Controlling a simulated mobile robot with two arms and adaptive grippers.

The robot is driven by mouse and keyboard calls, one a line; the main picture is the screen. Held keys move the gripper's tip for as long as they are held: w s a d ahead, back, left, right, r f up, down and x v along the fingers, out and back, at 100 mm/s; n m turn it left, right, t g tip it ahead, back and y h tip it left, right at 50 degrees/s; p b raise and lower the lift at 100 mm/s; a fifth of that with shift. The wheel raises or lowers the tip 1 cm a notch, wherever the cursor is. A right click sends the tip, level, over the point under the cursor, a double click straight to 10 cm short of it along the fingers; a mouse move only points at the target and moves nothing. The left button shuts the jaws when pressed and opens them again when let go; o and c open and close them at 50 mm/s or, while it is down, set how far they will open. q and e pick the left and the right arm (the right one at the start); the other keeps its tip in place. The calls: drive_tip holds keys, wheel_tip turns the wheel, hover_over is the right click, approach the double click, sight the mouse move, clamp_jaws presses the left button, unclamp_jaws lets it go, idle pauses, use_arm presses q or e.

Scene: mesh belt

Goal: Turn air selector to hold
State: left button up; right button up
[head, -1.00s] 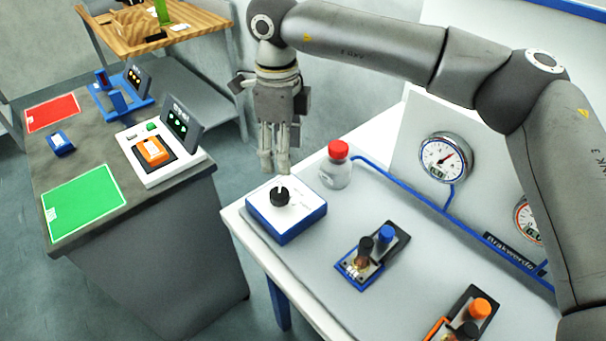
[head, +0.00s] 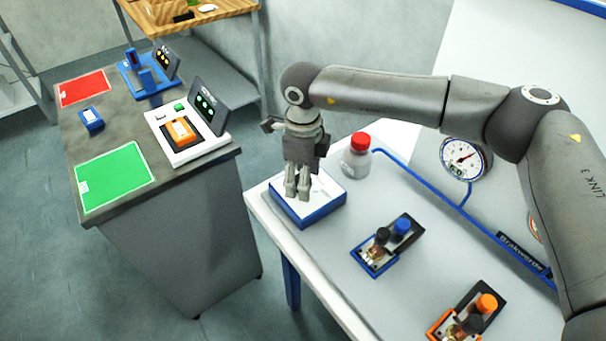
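The air selector looks to be the white-topped blue box (head: 328,190) at the left end of the white bench. Its black knob, seen earlier on the top, is now hidden behind my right gripper (head: 297,192). This gripper comes in from the right on its arm and points down over the box top. Its fingertips are close together at the knob's place. I cannot tell whether they are closed on the knob or just around it. My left gripper is not in view.
A red-capped bottle (head: 357,157) stands close behind the box. A blue-based fixture (head: 376,262) and an orange-based one (head: 447,325) stand farther right. A gauge (head: 462,158) is on the back panel. A separate grey counter (head: 150,112) stands left, across a floor gap.

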drive_tip(key=c, duration=1)
drive_tip(key=shift+f+m+b, duration=0.15)
drive_tip(key=shift+m+b, duration=0.45)
drive_tip(key=shift+b, duration=0.3)
drive_tip(key=m+b, duration=0.3)
drive_tip(key=b, duration=0.1)
drive_tip(key=shift+m, duration=0.4)
use_arm(q)
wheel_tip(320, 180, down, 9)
drive_tip(key=b, duration=0.3)
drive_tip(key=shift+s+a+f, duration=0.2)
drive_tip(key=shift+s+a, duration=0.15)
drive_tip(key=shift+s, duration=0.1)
use_arm(e)
drive_tip(key=shift+a+m, duration=0.1)
drive_tip(key=shift+m, duration=1.8)
drive_tip(key=shift+r, duration=0.2)
drive_tip(key=o, duration=1)
